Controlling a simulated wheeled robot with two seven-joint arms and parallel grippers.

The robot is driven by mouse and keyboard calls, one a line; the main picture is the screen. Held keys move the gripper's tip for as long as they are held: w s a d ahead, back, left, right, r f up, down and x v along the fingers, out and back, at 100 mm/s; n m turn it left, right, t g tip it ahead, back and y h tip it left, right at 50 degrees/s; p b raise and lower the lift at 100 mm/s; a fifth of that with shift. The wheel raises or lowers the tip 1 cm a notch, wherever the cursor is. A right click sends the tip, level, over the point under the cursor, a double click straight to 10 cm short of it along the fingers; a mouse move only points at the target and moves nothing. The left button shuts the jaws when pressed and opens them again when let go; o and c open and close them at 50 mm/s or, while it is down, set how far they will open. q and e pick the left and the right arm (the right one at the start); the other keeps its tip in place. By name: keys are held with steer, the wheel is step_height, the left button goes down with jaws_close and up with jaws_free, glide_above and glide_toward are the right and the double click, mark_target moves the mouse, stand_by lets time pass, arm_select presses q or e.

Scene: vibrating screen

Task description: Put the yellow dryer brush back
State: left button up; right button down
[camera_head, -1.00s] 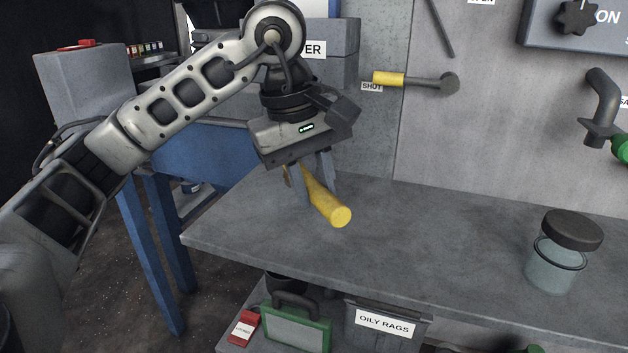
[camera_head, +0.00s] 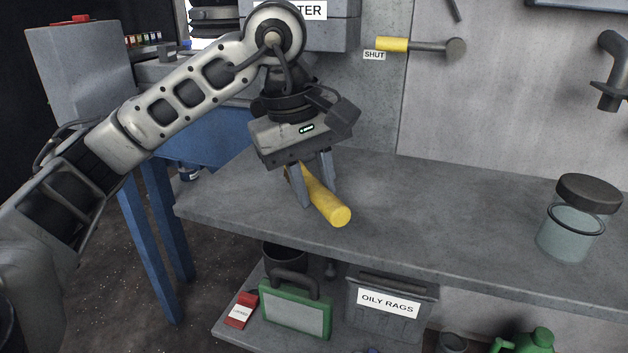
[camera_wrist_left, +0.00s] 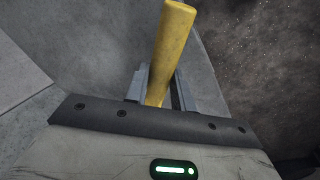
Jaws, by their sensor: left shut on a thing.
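The yellow dryer brush (camera_head: 328,203) shows as a yellow cylinder with a round end towards the camera. My left gripper (camera_head: 314,190) points down and is shut on it, with a finger on each side. The brush shows above or at the grey bench top; I cannot tell whether it touches. In the left wrist view the yellow cylinder (camera_wrist_left: 172,45) runs up from between the fingers (camera_wrist_left: 158,90). Its far end is hidden behind the gripper in the head view. My right gripper is not in view.
The grey bench top (camera_head: 430,215) is mostly clear. A glass jar with a dark lid (camera_head: 566,235) stands at its right. A yellow-handled lever (camera_head: 392,44) sticks out on the wall above a SHUT label. An OILY RAGS bin (camera_head: 385,325) and green case (camera_head: 295,315) sit below.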

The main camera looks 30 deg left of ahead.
arm_select(q)
steer(key=o, duration=1)
steer(key=shift+o, duration=0.2)
steer(key=shift+r, duration=0.1)
steer(key=p+v, duration=0.5)
steer(key=v, duration=1)
steer(key=shift+r+p, duration=0.3)
steer(key=shift+r, duration=0.05)
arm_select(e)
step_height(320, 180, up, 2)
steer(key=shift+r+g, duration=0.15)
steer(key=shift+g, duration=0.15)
arm_select(q)
steer(key=shift+a, duration=0.15)
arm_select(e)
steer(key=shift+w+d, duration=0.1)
